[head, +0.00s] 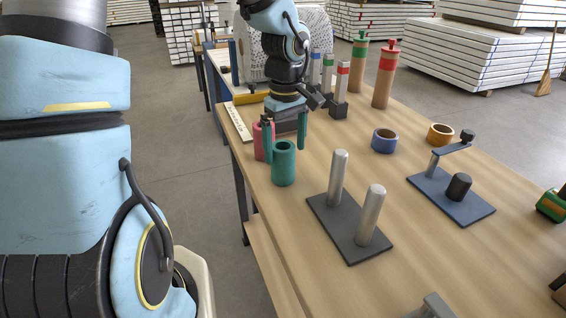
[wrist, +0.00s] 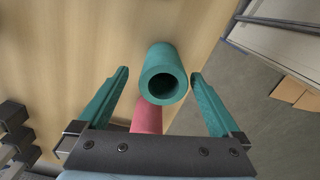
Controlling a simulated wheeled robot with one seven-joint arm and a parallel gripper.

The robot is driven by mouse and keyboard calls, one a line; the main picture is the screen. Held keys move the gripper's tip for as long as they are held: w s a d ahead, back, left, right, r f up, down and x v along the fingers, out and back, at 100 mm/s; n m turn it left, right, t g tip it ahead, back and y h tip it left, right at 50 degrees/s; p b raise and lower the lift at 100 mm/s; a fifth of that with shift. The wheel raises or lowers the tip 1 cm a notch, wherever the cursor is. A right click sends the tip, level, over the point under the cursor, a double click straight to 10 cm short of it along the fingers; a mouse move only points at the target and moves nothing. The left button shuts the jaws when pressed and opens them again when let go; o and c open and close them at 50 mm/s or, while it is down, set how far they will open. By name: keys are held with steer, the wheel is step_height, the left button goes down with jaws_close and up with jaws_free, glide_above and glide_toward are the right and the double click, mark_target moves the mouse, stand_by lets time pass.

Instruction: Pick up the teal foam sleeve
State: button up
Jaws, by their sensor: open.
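The teal foam sleeve (head: 284,163) is a short hollow cylinder standing upright on the wooden table (head: 300,205) near its left edge. In the wrist view the sleeve (wrist: 164,74) shows its open top end, between and a little beyond my fingertips. My gripper (head: 285,140) is open with teal fingers pointing down, just behind and above the sleeve in the head view. In the wrist view my gripper (wrist: 160,74) has a finger on each side with gaps to the sleeve. A pink-red cylinder (head: 259,143) stands close behind the sleeve and is partly hidden.
A dark plate with two metal posts (head: 350,228) stands right of the sleeve. A blue ring (head: 384,140), an orange ring (head: 440,134) and a blue clamp base (head: 450,197) lie further right. Posts with coloured bands (head: 384,75) stand behind. Table in front of the sleeve is clear.

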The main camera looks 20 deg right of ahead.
mark_target(283, 162)
steer(key=f, duration=0.5)
steer(key=shift+a+p, duration=0.25)
steer(key=shift+p, duration=0.15)
steer(key=c, duration=1.3)
